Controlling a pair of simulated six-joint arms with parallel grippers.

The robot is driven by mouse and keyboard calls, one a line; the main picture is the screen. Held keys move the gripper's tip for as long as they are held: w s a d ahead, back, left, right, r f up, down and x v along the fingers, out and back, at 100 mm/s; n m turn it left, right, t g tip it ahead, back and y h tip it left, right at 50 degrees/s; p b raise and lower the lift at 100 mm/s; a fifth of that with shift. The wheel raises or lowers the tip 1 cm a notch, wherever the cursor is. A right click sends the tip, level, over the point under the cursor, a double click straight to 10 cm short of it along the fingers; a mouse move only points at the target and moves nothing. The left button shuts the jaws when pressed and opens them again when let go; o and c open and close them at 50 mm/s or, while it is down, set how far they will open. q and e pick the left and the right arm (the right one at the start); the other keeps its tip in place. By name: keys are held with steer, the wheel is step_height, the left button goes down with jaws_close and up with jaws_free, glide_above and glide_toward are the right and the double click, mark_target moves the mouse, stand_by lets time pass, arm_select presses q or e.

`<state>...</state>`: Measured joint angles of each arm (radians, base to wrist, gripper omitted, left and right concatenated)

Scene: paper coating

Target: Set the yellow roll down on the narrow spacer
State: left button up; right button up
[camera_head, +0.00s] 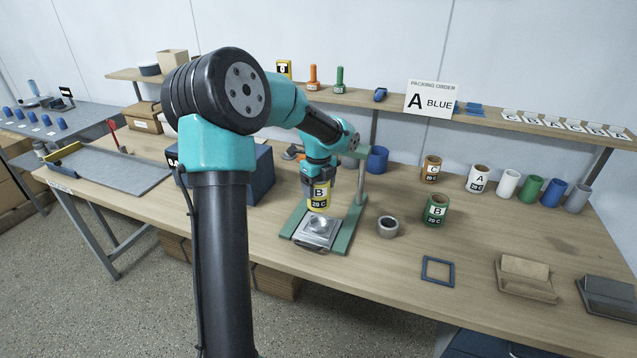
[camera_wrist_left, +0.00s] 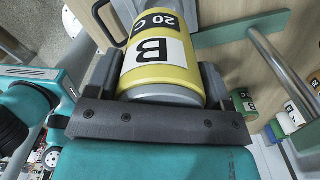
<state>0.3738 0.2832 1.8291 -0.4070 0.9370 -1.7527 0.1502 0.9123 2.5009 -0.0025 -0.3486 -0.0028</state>
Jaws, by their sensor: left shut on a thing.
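The yellow roll (camera_head: 319,196), labelled B 20 C, is in my left gripper (camera_head: 319,180). It hangs roughly upright above the silver plate (camera_head: 318,229) of a green stand (camera_head: 291,222). The left wrist view shows the yellow roll (camera_wrist_left: 158,68) between the two fingers of my left gripper (camera_wrist_left: 165,85), which are shut on it. A short grey ring (camera_head: 388,226) lies on the table to the right of the stand; it may be the narrow spacer, but I cannot tell for sure. My right gripper is not in view.
A green roll (camera_head: 435,210), a brown roll (camera_head: 431,169) and a white roll (camera_head: 478,178) stand to the right. A blue square frame (camera_head: 437,270) lies near the front edge. The stand's upright post (camera_head: 361,180) is close beside my gripper. A dark blue box (camera_head: 262,172) stands left.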

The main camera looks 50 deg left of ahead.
arm_select(q)
steer(key=shift+f, duration=3.45)
steer(key=o, duration=1)
step_height(320, 180, up, 17)
steer(key=shift+r, duration=0.15)
